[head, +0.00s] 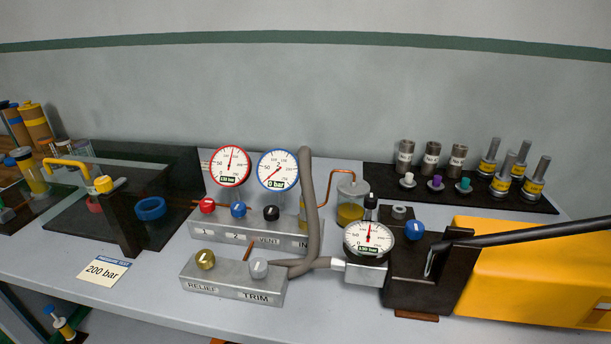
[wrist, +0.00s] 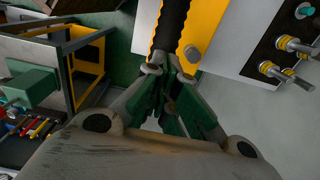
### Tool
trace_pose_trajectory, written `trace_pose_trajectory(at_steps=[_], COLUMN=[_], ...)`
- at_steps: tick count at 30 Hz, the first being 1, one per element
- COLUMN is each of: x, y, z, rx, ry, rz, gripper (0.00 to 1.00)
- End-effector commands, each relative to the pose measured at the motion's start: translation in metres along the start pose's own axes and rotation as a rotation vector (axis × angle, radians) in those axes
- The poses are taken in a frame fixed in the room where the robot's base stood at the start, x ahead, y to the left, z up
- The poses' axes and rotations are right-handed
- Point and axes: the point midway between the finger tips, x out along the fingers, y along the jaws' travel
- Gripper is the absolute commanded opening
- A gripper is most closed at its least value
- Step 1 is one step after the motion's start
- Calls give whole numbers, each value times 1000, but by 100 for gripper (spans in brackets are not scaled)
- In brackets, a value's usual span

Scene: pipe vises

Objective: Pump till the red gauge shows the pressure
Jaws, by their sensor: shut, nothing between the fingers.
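The red-rimmed gauge (head: 230,166) stands on the valve block, and its small display appears to read 130 bar. A card (head: 104,271) on the bench reads 200 bar. The yellow hand pump (head: 530,270) is at the right, with its black lever (head: 520,233) running to the picture's right edge. The pump's white gauge (head: 368,237) also appears to read 130 bar. My gripper (wrist: 172,70) shows only in the wrist view, shut and empty. Its fingertips are at the near end of the black lever grip (wrist: 172,25); whether they touch it is unclear.
The blue-rimmed gauge (head: 278,169) reads 0 bar. The valve block (head: 260,236) carries red, blue and black knobs; the relief and trim block (head: 232,280) is in front. A black tray (head: 470,190) of fittings stands behind the pump.

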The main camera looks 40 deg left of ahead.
Motion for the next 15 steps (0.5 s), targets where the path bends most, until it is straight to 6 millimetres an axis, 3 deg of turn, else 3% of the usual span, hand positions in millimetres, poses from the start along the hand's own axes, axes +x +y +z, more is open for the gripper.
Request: trace_pose_trajectory(at_steps=[8,15], x=[4,24], y=[0,0], z=[-1,-6], rx=[1,2], ry=[0,-1], rz=[1,3], gripper=[0,0])
